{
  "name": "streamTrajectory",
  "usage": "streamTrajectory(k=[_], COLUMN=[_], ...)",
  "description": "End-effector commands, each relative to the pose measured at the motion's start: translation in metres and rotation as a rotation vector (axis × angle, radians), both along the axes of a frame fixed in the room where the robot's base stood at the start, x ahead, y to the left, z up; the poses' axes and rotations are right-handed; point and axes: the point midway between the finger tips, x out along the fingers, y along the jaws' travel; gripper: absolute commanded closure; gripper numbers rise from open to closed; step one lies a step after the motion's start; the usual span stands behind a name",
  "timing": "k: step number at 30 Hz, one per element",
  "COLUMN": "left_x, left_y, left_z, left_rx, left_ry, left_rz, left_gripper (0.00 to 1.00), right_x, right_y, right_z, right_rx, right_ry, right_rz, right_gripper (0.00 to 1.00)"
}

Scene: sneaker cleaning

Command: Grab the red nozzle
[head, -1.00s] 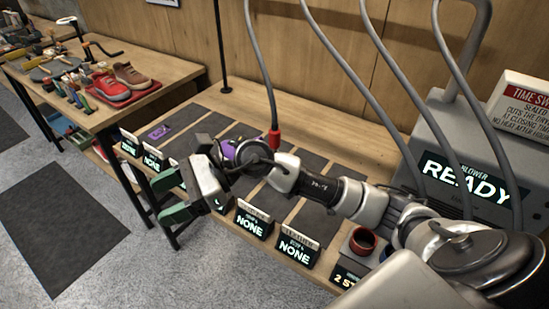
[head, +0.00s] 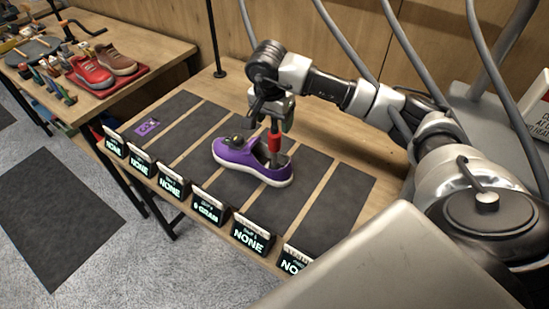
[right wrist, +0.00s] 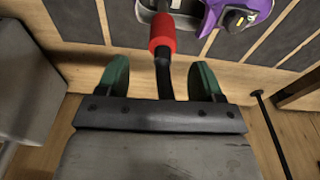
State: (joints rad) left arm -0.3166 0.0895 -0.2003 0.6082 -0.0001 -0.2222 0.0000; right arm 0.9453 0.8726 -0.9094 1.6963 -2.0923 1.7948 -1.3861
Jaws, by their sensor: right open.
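The red nozzle (head: 275,143) hangs on a hose over the opening of a purple sneaker (head: 255,164). It also shows in the right wrist view (right wrist: 162,36), just beyond my fingertips. My right gripper (head: 272,115) points down above the sneaker. In the right wrist view, its two green fingers (right wrist: 160,68) are open, one on each side of the dark hose (right wrist: 164,78), with gaps on both sides. The sneaker shows there at the top edge, partly cut off. Whether the nozzle touches the sneaker I cannot tell. My left gripper is not in view.
The sneaker stands on one of several dark mats (head: 333,203) on the wooden bench. Small display signs (head: 252,236) line its front edge. A second table (head: 135,85) with red and brown shoes is at the left. More grey hoses (head: 350,60) hang at the right.

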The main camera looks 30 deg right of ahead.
Motion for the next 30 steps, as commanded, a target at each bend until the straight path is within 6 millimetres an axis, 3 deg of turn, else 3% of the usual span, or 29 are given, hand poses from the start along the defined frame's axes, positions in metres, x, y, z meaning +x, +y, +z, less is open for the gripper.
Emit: streamTrajectory(k=[5, 12, 22, 23, 30], left_x=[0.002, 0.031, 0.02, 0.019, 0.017], left_y=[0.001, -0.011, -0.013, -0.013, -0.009], left_z=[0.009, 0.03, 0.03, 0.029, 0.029], left_rx=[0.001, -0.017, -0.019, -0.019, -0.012], left_ry=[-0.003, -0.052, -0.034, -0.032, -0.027], left_rz=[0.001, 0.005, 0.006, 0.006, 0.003], left_gripper=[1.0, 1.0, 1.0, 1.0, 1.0], right_x=[0.001, 0.004, 0.005, 0.005, 0.005], right_y=[-0.001, -0.006, -0.008, -0.008, -0.008], right_z=[-0.011, -0.047, -0.058, -0.058, -0.058], right_rx=[0.001, 0.003, 0.002, 0.002, 0.002], right_ry=[0.002, 0.001, -0.002, -0.002, -0.002], right_rz=[0.001, -0.001, 0.001, 0.0, 0.0], right_gripper=[0.33, 0.33, 0.33, 0.35, 0.71])
